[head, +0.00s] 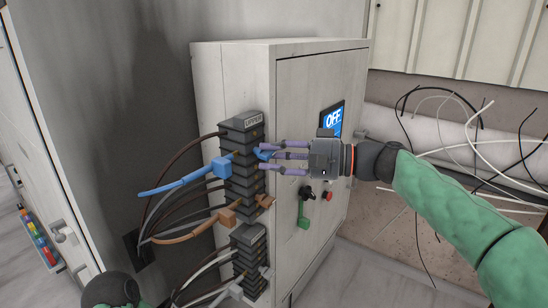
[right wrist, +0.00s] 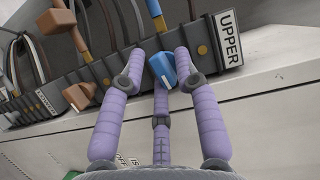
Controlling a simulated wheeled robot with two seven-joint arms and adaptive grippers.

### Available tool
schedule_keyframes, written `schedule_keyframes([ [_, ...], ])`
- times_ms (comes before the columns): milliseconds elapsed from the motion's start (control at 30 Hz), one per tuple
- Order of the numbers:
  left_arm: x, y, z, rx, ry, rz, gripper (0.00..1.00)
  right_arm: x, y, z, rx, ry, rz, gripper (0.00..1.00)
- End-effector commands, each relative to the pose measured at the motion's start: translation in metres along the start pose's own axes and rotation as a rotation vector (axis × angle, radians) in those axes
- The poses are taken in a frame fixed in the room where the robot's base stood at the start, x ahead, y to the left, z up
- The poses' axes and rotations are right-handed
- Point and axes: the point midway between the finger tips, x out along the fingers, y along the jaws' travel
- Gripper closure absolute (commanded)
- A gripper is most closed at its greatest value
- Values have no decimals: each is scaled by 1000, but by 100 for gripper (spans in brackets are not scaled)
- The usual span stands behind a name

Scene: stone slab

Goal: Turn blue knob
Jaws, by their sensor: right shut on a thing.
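A small blue knob (head: 263,153) sits on the side of the upper black terminal block (head: 243,125) on the grey cabinet. My right gripper (head: 266,157) reaches it from the right with its purple fingers. In the right wrist view the blue knob (right wrist: 163,67) lies between the fingertips of my right gripper (right wrist: 160,70), near the "UPPER" label. The gripper is shut on it, and the fingers partly hide it in the head view. A blue plug with a blue cable (head: 220,168) is on the block's left. My left gripper does not show.
An orange plug and knob (head: 226,216) sit lower on the block. A lower terminal block (head: 247,238) holds more cables. Loose wires (head: 470,140) hang at the right.

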Motion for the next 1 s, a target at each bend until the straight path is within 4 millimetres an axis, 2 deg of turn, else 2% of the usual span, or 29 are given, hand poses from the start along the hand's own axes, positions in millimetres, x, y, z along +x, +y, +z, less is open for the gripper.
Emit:
schedule_keyframes([
  [433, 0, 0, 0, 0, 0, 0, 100, 1, 2, 0, 12, -1, -1, 100],
  [467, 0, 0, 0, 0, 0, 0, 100, 1, 2, 0, 12, -1, -1, 65],
  [500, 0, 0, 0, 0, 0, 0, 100, 1, 3, 0, 12, -1, -1, 55],
  [867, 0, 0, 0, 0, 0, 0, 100, -1, 1, 0, 10, 0, -3, 55],
  [1000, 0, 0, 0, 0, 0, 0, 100, -13, 1, -1, 10, 3, -3, 55],
])
